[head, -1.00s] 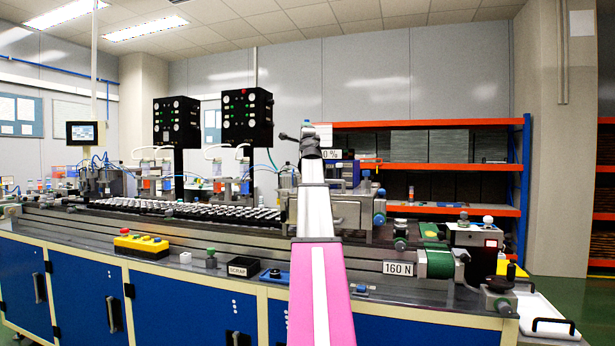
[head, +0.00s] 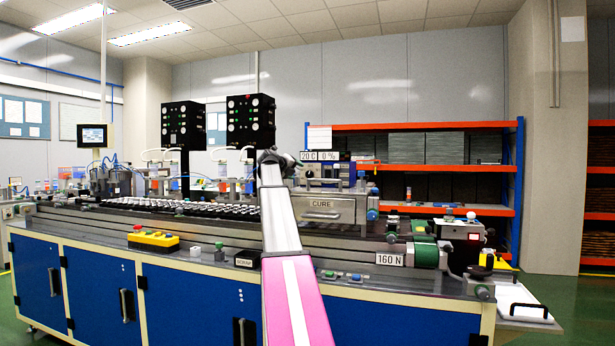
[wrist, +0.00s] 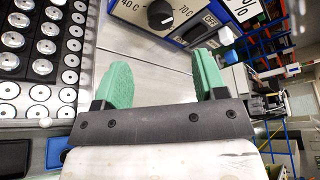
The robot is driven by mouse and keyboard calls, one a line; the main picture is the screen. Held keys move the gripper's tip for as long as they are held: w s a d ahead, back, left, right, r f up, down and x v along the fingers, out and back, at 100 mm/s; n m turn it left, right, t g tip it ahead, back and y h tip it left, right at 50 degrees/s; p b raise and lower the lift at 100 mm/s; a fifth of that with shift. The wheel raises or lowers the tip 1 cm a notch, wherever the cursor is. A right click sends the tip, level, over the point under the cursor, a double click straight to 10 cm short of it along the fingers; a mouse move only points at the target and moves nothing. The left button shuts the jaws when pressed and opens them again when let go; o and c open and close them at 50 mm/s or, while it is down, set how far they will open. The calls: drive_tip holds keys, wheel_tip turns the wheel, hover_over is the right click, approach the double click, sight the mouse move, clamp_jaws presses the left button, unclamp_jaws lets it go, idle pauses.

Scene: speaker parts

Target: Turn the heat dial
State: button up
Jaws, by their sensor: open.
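The heat dial (wrist: 160,14) is a round black knob with a white mark, on a blue-edged panel at the top of the wrist view. It sits between the labels 40 C and 70 C. My gripper (wrist: 160,62) is open, with two green fingers apart and nothing between them. The dial is ahead of the gap and not touched. An OFF switch (wrist: 208,20) is to the right of the dial. In the head view my gripper (head: 272,157) is small, beside a display (head: 318,155) reading 20 C and 0 %. I cannot make out the dial there.
A metal box marked CURE (head: 323,203) stands under the display. In the wrist view, trays of round black and silver parts (wrist: 42,65) lie at left, and a bare pale surface (wrist: 150,70) lies between the fingers. A 160 N label (head: 390,259) marks the bench front.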

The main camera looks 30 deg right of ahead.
sight(308, 174)
drive_tip(key=x, duration=1)
drive_tip(key=shift+d, duration=0.15)
drive_tip(key=c, duration=0.9)
